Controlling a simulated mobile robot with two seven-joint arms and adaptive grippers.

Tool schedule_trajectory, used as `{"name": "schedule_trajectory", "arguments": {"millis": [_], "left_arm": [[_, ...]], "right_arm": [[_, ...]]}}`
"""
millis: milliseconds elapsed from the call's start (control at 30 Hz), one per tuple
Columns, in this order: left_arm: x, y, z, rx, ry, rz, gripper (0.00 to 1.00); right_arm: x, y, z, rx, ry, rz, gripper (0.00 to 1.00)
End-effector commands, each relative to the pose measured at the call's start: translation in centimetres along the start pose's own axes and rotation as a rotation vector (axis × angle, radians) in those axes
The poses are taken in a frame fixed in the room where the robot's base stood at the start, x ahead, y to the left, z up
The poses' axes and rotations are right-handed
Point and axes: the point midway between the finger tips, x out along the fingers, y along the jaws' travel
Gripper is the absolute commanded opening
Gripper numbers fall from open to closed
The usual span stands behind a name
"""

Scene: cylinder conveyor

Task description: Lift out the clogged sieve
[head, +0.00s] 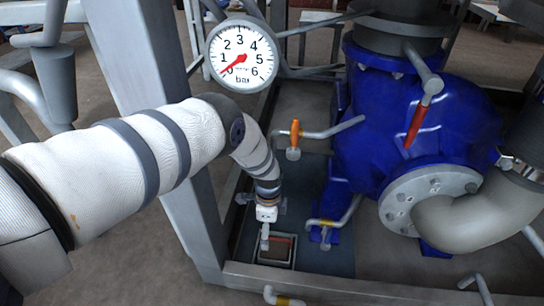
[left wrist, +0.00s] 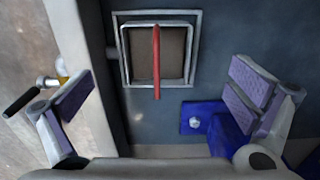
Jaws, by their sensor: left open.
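The sieve (left wrist: 172,60) is a brown square panel in a grey metal frame (left wrist: 124,60), with a red bar (left wrist: 156,75) across its middle. In the head view the sieve (head: 282,246) lies low on the dark base plate, partly hidden by my left gripper (head: 265,238). In the left wrist view my left gripper (left wrist: 160,92) is open, its purple-padded fingers wide apart. The near end of the red bar lies between them in the picture; I see no contact. My right gripper is not in view.
A blue pump (head: 410,125) with pipes and a red lever (head: 414,126) stands right of the sieve. A pressure gauge (head: 242,55) reads near zero. An orange-handled valve (head: 294,138) sits above my gripper. A grey post (head: 150,60) stands behind my left arm.

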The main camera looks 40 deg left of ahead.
Motion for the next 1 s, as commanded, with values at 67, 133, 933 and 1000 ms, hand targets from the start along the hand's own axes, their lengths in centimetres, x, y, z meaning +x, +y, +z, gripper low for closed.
{"name": "schedule_trajectory", "arguments": {"millis": [67, 133, 933, 1000], "left_arm": [[2.9, 0.2, 0.1, 0.000, -0.004, 0.007, 1.00], [4.8, 0.3, 0.1, 0.001, -0.005, 0.008, 1.00], [10.6, 0.1, 0.1, -0.001, -0.001, 0.001, 0.71], [10.6, 0.1, 0.1, -0.001, -0.001, 0.001, 0.55]], "right_arm": [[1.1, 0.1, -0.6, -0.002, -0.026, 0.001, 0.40], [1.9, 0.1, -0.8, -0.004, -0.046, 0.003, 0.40], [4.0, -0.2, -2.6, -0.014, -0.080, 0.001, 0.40], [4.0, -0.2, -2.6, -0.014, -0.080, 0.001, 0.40]]}}
